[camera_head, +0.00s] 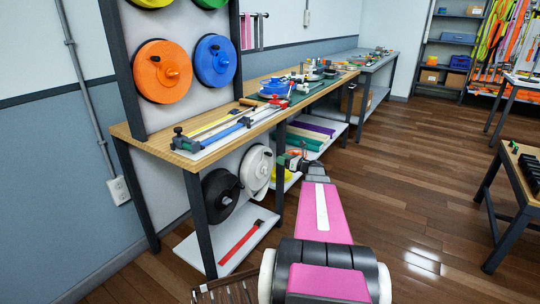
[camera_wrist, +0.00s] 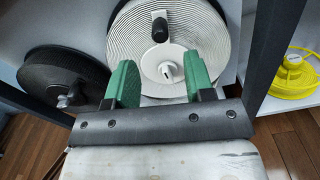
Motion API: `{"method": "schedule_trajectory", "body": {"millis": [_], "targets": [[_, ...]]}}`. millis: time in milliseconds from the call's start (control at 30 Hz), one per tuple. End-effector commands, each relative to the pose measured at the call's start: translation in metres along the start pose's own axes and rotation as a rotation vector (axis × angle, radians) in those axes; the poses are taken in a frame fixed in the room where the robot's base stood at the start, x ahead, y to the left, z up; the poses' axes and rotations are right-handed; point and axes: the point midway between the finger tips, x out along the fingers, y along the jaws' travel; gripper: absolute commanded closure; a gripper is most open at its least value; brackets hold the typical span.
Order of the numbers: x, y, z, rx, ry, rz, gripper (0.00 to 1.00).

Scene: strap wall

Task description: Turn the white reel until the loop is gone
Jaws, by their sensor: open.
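The white reel (camera_head: 257,165) hangs under the near workbench, beside a black reel. In the wrist view the white reel (camera_wrist: 125,42) fills the upper middle, with wound strap rings, a black crank knob (camera_wrist: 160,28) above its centre and a pale hub piece (camera_wrist: 166,71) at the middle. My gripper (camera_wrist: 159,82) has two green fingers, spread apart with nothing between them. They overlap the lower part of the reel in the picture; I cannot tell whether they touch it. In the head view my gripper (camera_head: 292,162) is beside the reel, to its right. I cannot make out a loop of strap.
The black reel (camera_wrist: 62,84) is close on the left. A dark bench leg (camera_wrist: 268,45) stands close on the right, with a yellow reel (camera_wrist: 292,75) beyond it. The bench top (camera_head: 165,150) is above. A lower shelf (camera_head: 205,250) holds a red strip.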

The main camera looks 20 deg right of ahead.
Motion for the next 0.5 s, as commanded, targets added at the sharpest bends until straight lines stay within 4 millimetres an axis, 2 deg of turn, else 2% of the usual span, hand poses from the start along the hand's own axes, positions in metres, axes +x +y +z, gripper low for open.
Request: {"method": "schedule_trajectory", "body": {"millis": [200, 500], "targets": [[0.04, -0.001, -0.001, -0.001, 0.002, 0.002, 0.52], [0.078, -0.001, 0.0, -0.001, 0.0, 0.001, 0.52]]}}
